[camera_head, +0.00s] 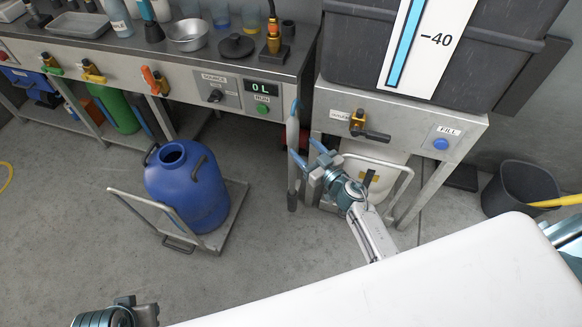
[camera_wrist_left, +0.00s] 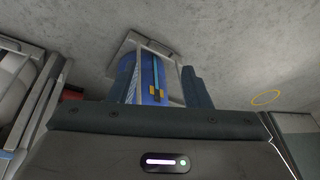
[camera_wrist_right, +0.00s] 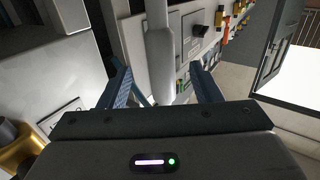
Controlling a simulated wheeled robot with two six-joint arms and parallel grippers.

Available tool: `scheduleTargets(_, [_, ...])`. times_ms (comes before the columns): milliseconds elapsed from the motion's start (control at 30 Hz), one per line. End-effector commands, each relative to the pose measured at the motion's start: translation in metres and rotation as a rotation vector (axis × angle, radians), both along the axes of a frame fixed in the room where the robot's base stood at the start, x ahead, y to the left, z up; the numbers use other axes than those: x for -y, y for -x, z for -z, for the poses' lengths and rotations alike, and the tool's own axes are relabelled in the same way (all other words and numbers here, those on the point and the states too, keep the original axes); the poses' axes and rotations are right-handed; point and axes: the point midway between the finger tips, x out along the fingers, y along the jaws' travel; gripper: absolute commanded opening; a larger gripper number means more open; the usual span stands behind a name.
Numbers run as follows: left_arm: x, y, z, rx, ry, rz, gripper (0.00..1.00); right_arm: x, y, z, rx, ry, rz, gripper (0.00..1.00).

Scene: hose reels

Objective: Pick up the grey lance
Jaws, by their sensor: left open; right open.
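The grey lance (camera_head: 292,150) hangs upright at the right end of the workbench, below a blue hook. My right gripper (camera_head: 308,155) is open with its fingertips at the lance, near its middle. In the right wrist view the lance (camera_wrist_right: 161,50) stands between the two open fingers (camera_wrist_right: 163,88), and I see no clear contact. My left gripper (camera_head: 135,312) is at the bottom left of the head view. In the left wrist view its fingers (camera_wrist_left: 165,88) are open, with no held object between them.
A blue drum (camera_head: 190,190) stands on a low trolley (camera_head: 232,222) at left. The workbench (camera_head: 120,42) holds bowls and bottles. A grey tank (camera_head: 480,60) sits on a metal stand (camera_head: 330,95) right of the lance. A black bin (camera_head: 520,190) stands far right.

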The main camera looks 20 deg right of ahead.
Motion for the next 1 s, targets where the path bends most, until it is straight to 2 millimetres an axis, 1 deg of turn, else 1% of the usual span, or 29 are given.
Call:
scheduleTargets(33, [0.000, 0.000, -0.001, 0.002, 0.000, 0.000, 0.44, -0.002, -0.006, 0.000, 0.001, -0.001, 0.000, 0.58])
scheduleTargets(167, [0.000, 0.001, -0.003, 0.002, 0.000, 0.001, 0.44, -0.006, -0.014, 0.001, -0.001, -0.002, 0.000, 0.58])
scheduleTargets(267, [0.001, 0.003, -0.006, 0.005, -0.001, 0.001, 0.44, -0.009, -0.024, 0.000, 0.001, 0.000, 0.000, 0.58])
scheduleTargets(400, [0.003, 0.006, -0.020, 0.022, 0.001, 0.005, 0.44, -0.018, -0.044, 0.001, 0.001, -0.001, 0.000, 0.58])
scheduleTargets(500, [0.005, 0.004, -0.015, 0.041, 0.013, 0.008, 0.44, -0.022, -0.056, 0.001, -0.001, -0.002, 0.000, 0.58])
scheduleTargets(600, [0.006, 0.002, -0.014, 0.053, 0.020, 0.010, 0.44, -0.024, -0.061, 0.000, -0.001, -0.001, 0.000, 0.58])
scheduleTargets(800, [0.007, 0.002, -0.014, 0.056, 0.021, 0.010, 0.44, -0.024, -0.062, 0.000, -0.002, 0.000, 0.000, 0.58])
scheduleTargets(833, [0.007, 0.002, -0.014, 0.056, 0.021, 0.010, 0.44, -0.024, -0.062, 0.000, -0.002, 0.000, 0.000, 0.56])
scheduleTargets(967, [0.007, 0.002, -0.014, 0.056, 0.021, 0.010, 0.44, -0.024, -0.062, 0.000, -0.002, 0.000, 0.001, 0.31])
scheduleTargets(1000, [0.007, 0.002, -0.014, 0.056, 0.021, 0.010, 0.44, -0.024, -0.062, 0.000, -0.002, 0.000, 0.001, 0.23])
